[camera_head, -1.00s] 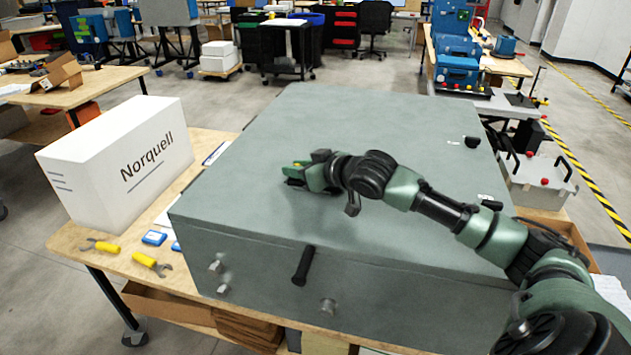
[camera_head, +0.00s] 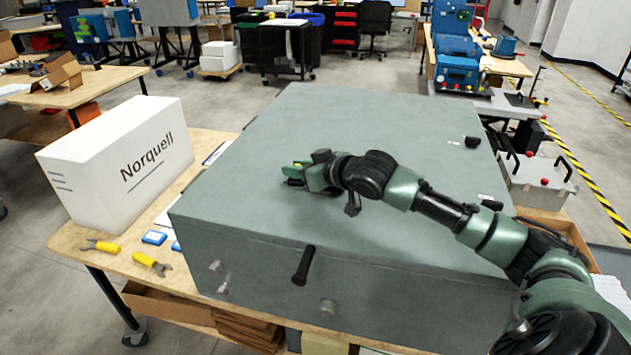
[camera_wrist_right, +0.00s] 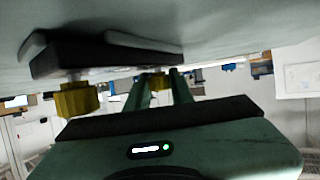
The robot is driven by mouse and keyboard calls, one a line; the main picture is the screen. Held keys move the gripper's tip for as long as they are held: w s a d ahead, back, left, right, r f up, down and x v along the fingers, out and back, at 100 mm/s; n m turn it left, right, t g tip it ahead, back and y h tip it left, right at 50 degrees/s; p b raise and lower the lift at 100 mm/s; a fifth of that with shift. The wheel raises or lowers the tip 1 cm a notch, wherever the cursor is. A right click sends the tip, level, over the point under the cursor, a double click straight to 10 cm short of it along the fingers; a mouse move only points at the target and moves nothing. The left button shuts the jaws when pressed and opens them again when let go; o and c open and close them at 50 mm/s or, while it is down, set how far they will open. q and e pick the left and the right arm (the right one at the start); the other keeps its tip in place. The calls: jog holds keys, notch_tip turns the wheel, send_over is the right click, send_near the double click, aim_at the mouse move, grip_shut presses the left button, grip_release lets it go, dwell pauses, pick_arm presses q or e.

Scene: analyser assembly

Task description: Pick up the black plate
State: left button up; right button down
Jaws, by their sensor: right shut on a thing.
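The black plate (camera_wrist_right: 112,57) shows in the right wrist view, lying along the grey-green surface of the large case (camera_head: 400,120). A yellow knob (camera_wrist_right: 78,100) sticks out from it, and a second yellow piece shows between my finger ends. My right gripper (camera_head: 297,174) is low over the top of the case in the head view. In the wrist view its two green fingers (camera_wrist_right: 158,84) reach to the plate's yellow part and are shut on it. In the head view the gripper mostly hides the plate. My left gripper is not in view.
A white box marked Norquell (camera_head: 120,165) stands left of the case on the wooden table (camera_head: 75,228). Yellow-handled tools (camera_head: 150,262) and a small blue box (camera_head: 154,237) lie in front of it. A black handle (camera_head: 304,265) sticks out from the case's front. The case top is otherwise largely clear.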

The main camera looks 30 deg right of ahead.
jog(key=shift+s+f, duration=0.1)
jog(key=shift+f, duration=0.3)
